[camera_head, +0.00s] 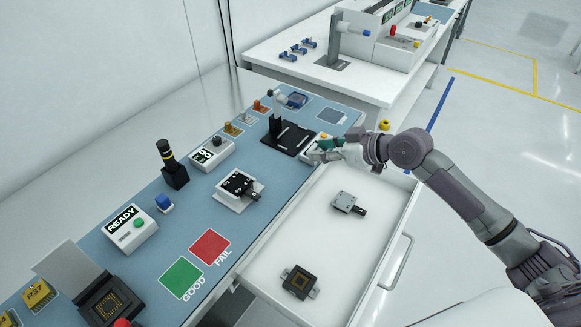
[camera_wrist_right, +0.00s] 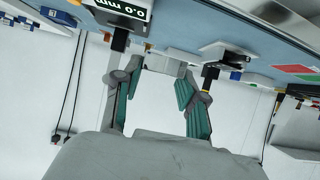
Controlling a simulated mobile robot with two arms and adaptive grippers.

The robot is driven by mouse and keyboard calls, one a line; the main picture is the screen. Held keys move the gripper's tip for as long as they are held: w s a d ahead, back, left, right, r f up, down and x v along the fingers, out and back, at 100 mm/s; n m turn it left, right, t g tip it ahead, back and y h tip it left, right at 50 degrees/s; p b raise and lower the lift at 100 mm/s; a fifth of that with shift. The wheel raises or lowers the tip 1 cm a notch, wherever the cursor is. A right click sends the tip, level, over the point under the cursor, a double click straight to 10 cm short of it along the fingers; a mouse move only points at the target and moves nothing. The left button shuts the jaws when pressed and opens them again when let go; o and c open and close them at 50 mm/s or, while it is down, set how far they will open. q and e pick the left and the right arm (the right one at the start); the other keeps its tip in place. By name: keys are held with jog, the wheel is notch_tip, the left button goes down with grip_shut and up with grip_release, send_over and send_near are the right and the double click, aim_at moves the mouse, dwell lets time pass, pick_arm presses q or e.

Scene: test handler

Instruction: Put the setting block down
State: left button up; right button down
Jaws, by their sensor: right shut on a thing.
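The setting block looks like a small light grey block (camera_wrist_right: 164,66) between the fingertips of my right gripper (camera_wrist_right: 160,80) in the wrist view. My right gripper is shut on it. In the head view my right gripper (camera_head: 328,150) is at the bench's right edge, near the far end of the open drawer, and its fingers largely hide the block. A black gauge stand (camera_head: 290,139) is just left of it on the blue mat. In the wrist view the block appears clear of the bench surface, but its exact height is hard to tell. My left gripper is not in view.
The open white drawer (camera_head: 330,240) holds a grey plate fixture (camera_head: 346,202) and a dark socket (camera_head: 300,281). On the blue mat (camera_head: 215,215) are a ready box (camera_head: 131,230), a black fixture on a white plate (camera_head: 238,186), and green (camera_head: 181,278) and red (camera_head: 210,246) squares.

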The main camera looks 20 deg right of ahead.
jog(key=w+a+f, duration=0.1)
jog(key=a+f, duration=0.1)
jog(key=a, duration=0.1)
jog(key=w+a+f+p, duration=0.1)
jog(key=a, duration=0.1)
jog(key=shift+w+a+f, duration=0.2)
jog(key=shift+w+a, duration=0.05)
jog(key=shift+w, duration=0.05)
jog(key=shift+a+f, duration=0.1)
jog(key=shift+f, duration=2.05)
jog(key=c, duration=0.7)
grip_release()
jog(key=shift+o, duration=0.2)
jog(key=b+v, duration=0.1)
jog(key=v, duration=1.1)
